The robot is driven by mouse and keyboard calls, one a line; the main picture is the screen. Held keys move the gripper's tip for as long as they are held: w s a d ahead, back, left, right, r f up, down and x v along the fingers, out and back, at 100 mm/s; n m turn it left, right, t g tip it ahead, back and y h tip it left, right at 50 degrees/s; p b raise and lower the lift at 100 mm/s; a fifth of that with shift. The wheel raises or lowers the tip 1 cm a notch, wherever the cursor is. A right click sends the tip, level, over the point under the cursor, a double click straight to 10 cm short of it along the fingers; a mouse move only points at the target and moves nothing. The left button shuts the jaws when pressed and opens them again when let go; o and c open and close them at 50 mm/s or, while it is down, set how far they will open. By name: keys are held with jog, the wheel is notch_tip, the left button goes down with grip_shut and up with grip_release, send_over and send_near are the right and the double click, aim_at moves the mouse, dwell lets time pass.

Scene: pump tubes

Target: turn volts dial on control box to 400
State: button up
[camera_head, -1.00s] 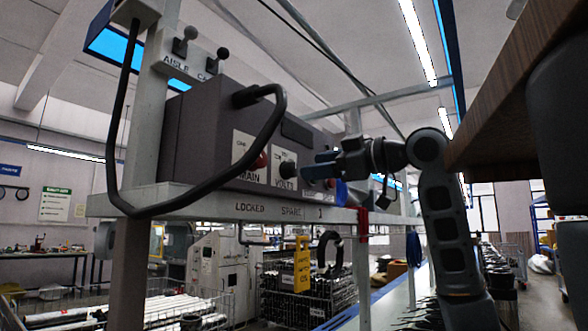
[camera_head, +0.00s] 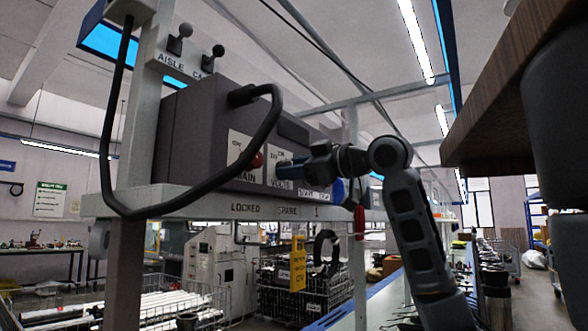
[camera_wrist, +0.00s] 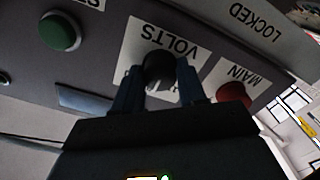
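The grey control box (camera_head: 200,125) sits on a metal shelf in the head view. Its black volts dial (camera_wrist: 158,70), on a white plate marked VOLTS (camera_wrist: 165,38), shows in the wrist view. My gripper (camera_wrist: 159,72) has one finger on each side of the dial, with the dial between the fingertips. It looks open; whether the fingers touch the dial is hard to tell. In the head view my gripper (camera_head: 284,168) reaches the box front from the right and covers most of the dial. The 400 mark and the dial's pointer cannot be read.
A red MAIN knob (camera_wrist: 233,93) is beside the dial, and a green button (camera_wrist: 60,32) is on its other side. A thick black cable (camera_head: 262,135) loops in front of the box. The shelf rail (camera_head: 190,200) runs below. A wooden board (camera_head: 500,100) overhangs at right.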

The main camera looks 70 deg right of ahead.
jog(key=c, duration=0.6)
jog(key=shift+m, duration=0.3)
jog(key=m+p, duration=0.5)
jog(key=m, duration=0.3)
jog(key=shift+m, duration=0.3)
jog(key=o, duration=1.1)
jog(key=shift+c, duration=0.2)
